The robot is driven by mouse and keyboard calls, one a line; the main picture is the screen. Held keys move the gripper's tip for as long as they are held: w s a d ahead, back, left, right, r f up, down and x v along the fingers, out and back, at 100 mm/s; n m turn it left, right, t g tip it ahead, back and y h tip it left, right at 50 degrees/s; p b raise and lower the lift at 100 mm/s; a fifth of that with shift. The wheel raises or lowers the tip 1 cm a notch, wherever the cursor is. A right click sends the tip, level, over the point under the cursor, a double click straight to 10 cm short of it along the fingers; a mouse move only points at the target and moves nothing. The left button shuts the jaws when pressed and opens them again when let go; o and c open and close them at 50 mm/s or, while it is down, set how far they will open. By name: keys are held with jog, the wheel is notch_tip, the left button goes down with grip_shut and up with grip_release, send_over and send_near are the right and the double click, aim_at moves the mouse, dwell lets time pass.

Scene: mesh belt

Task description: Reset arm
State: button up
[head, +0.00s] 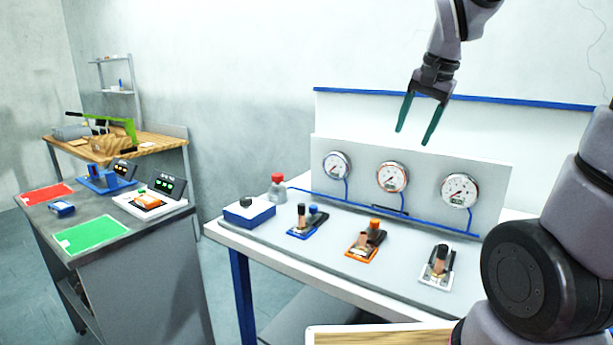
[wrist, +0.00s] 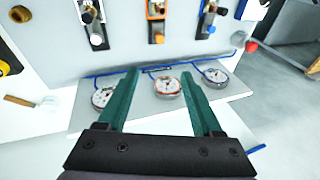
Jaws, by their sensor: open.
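My gripper (head: 416,119) hangs in the air above the gauge panel (head: 411,172), its two green fingers spread apart with nothing between them. In the wrist view my gripper (wrist: 164,80) is also open and empty, with the gauges beyond its fingers. My arm comes in from the upper right of the head view and touches nothing that I can see.
Three fixtures, blue (head: 307,222), orange (head: 366,241) and white (head: 437,266), stand on the bench (head: 283,252) before the panel. A red-capped bottle (head: 277,188) and blue box (head: 249,211) are at its left. A grey cabinet (head: 140,265) stands farther left.

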jog(key=s+r+n+t, duration=0.3)
jog(key=s+r, duration=0.1)
jog(key=s, duration=0.8)
jog(key=shift+s+d+r+n, duration=0.15)
jog(key=shift+d+r+n, duration=0.15)
jog(key=shift+d+r, duration=0.15)
